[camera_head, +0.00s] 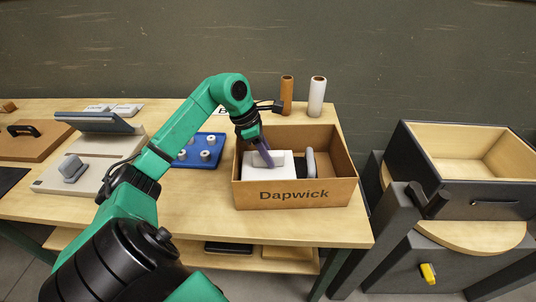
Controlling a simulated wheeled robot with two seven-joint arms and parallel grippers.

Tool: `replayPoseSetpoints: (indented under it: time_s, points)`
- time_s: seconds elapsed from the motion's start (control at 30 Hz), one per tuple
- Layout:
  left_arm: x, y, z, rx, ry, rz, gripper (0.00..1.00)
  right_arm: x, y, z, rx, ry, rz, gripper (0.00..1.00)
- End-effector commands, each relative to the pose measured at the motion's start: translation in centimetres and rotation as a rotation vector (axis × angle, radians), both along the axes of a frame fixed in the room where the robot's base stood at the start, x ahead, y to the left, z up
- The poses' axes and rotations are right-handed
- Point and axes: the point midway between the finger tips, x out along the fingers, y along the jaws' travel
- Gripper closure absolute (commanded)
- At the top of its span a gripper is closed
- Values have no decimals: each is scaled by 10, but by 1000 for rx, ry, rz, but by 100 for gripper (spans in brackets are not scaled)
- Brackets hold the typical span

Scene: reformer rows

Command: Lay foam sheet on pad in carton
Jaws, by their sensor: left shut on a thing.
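The open brown carton (295,195), marked "Dapwick", stands at the right end of the table. Inside it are a white block (258,171), which looks like the pad, and a grey rounded piece (310,163) to its right. My left gripper (260,145) reaches down into the carton from above. My right gripper is not in view.
A brown roll (287,95) and a white roll (316,97) stand behind the carton. A blue tray (214,150) with white pegs lies left of it. A grey-topped device (100,123) is farther left. A dark open box (455,205) stands right, past a gap.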

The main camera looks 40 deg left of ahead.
Motion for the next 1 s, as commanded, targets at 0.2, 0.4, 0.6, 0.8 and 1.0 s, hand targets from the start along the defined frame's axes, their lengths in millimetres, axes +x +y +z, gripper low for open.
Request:
replayPoseSetpoints:
  time_s: [0.2,0.4,0.6,0.8,1.0]
  points:
    - [0,0,-2,1,1,0,57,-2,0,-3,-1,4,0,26]
    - [0,0,-2,0,1,0,38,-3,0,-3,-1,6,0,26]
    - [0,0,3,-1,1,0,38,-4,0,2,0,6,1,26]
    - [-9,12,35,5,-3,1,38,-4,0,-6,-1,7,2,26]
    - [-24,27,87,4,-2,3,38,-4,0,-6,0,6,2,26]
